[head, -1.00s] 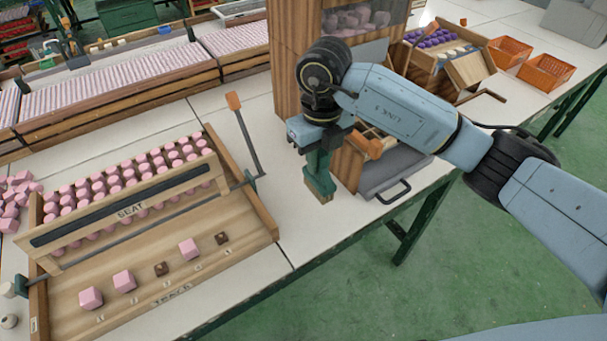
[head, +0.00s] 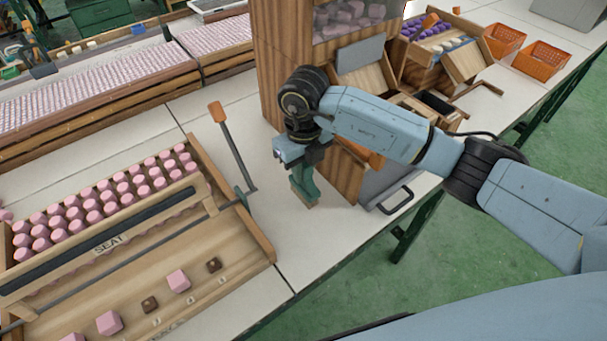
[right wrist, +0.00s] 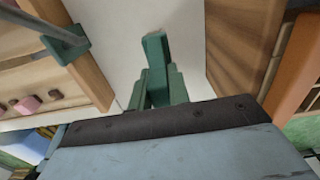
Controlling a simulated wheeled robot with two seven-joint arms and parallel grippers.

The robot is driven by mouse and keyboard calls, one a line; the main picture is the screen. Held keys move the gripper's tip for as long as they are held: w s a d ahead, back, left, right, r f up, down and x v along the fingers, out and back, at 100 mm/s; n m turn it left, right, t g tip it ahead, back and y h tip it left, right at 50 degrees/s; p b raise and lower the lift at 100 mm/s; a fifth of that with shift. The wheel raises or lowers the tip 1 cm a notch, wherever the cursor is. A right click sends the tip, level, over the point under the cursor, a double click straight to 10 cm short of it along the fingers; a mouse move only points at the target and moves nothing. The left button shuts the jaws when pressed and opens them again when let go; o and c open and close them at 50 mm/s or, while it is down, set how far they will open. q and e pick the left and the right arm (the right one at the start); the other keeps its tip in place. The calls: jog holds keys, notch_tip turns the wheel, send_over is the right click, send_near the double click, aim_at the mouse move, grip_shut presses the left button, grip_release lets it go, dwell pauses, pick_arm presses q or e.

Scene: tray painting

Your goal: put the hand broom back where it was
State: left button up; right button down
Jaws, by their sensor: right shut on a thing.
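In the head view my right gripper (head: 305,182) is shut on the hand broom, over the pale table left of the wooden cabinet's lower part. Only a small tan piece of the hand broom (head: 312,205) shows below the green fingers. In the right wrist view the gripper (right wrist: 156,85) has a green upright piece of the hand broom (right wrist: 155,48) between its fingers. Its lower end is hidden, and I cannot tell whether it touches the table. My left gripper is not in view.
A wooden tray (head: 262,240) with pink blocks and a long bar stands left. An orange-handled lever (head: 232,145) rises at its corner. A wooden cabinet (head: 275,60) and a grey pan with a handle (head: 372,185) stand right. Bare table (head: 300,245) lies in front.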

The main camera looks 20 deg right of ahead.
jog(key=shift+f, duration=1.25)
jog(key=c, duration=1.4)
grip_release()
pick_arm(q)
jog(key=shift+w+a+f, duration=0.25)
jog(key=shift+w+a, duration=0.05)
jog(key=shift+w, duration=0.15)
pick_arm(e)
jog(key=shift+o, duration=0.4)
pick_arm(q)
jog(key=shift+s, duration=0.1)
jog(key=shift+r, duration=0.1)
